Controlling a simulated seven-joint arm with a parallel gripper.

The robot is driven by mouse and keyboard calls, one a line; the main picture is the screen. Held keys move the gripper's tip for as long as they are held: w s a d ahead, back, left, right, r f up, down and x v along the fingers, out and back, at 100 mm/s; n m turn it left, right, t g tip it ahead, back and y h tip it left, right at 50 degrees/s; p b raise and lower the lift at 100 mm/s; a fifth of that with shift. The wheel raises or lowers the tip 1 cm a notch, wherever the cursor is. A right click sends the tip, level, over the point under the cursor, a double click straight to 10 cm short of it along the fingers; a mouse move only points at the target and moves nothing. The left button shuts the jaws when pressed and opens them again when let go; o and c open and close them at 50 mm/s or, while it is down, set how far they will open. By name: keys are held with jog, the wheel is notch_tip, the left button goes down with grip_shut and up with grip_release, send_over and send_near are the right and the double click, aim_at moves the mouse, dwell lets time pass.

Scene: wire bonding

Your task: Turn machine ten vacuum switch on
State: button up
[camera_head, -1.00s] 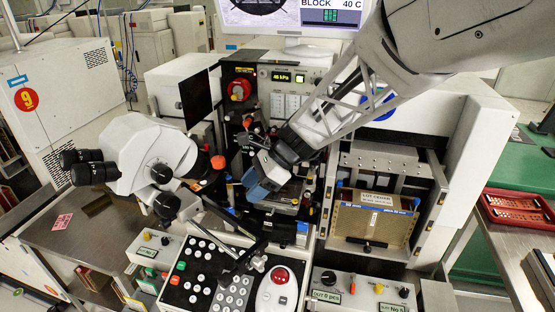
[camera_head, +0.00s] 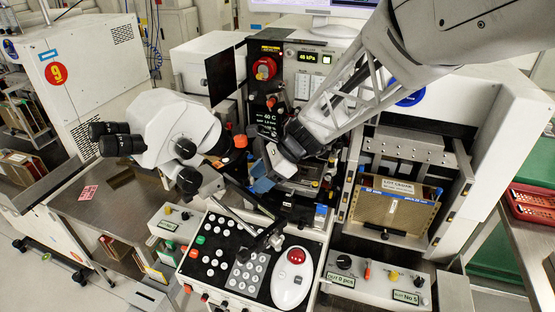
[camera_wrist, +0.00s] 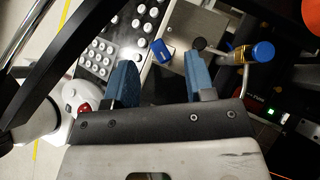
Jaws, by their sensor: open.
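The machine's upper panel (camera_head: 296,82) carries a lit green display (camera_head: 307,57) that appears to read 48 kPa, with a small light-coloured button or switch (camera_head: 327,59) to its right. I cannot read the labels there or tell the switch's position. My gripper (camera_head: 262,178) is below and left of this panel, over the work area between the microscope and the lot cassette. In the wrist view my gripper (camera_wrist: 161,58) has its two blue fingers wide apart, with nothing held between them. A blue-capped knob (camera_wrist: 262,51) is beyond the right finger.
The white microscope (camera_head: 175,130) stands close left of my gripper. The keypad console (camera_head: 222,262) with a red trackball (camera_head: 296,256) lies in front. A cassette (camera_head: 393,205) stands right. A monitor (camera_head: 315,5) is above.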

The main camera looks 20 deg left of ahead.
aim_at(249, 188)
jog(key=shift+x, duration=1.75)
